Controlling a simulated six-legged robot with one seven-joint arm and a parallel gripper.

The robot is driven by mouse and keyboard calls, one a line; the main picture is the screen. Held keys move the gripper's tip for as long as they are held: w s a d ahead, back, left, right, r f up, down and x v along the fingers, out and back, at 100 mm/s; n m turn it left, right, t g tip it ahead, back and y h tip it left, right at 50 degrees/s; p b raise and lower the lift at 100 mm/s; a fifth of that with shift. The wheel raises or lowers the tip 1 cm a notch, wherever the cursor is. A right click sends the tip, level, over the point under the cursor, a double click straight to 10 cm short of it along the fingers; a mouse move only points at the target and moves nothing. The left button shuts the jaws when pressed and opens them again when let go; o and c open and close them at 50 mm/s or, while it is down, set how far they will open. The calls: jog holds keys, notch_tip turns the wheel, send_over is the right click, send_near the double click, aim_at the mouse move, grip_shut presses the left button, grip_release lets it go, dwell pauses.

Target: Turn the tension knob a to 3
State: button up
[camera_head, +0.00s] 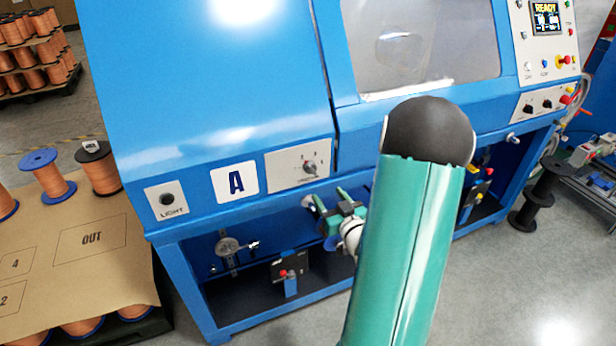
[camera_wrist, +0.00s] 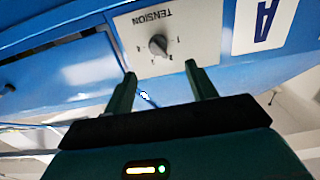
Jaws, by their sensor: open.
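The tension knob (camera_head: 309,168) is a small grey dial on a pale panel (camera_head: 281,171) right of the large letter A on the blue machine. In the wrist view the knob (camera_wrist: 158,45) shows upside down, with its TENSION label and small scale numbers. I cannot tell which number it points at. My gripper (camera_head: 327,197) is just below the panel in the head view, its two green fingers spread. In the wrist view the open gripper (camera_wrist: 160,70) has a fingertip on each side of the knob's line, short of the knob. Nothing is between the fingers.
The LIGHT panel (camera_head: 167,200) is left of the A sign (camera_head: 235,183). Below is an open blue bay with a small pulley (camera_head: 228,246) and a bracket with a red knob (camera_head: 287,277). A control screen (camera_head: 546,17) is at upper right. Spools stand at left.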

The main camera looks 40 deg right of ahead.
aim_at(313, 173)
jog(key=x, duration=1)
jog(key=shift+w+d, duration=0.3)
jog(key=shift+w+d+r, duration=0.1)
jog(key=shift+w+d, duration=0.05)
jog(key=shift+w, duration=0.45)
jog(key=shift+s, duration=0.15)
jog(key=c, duration=1)
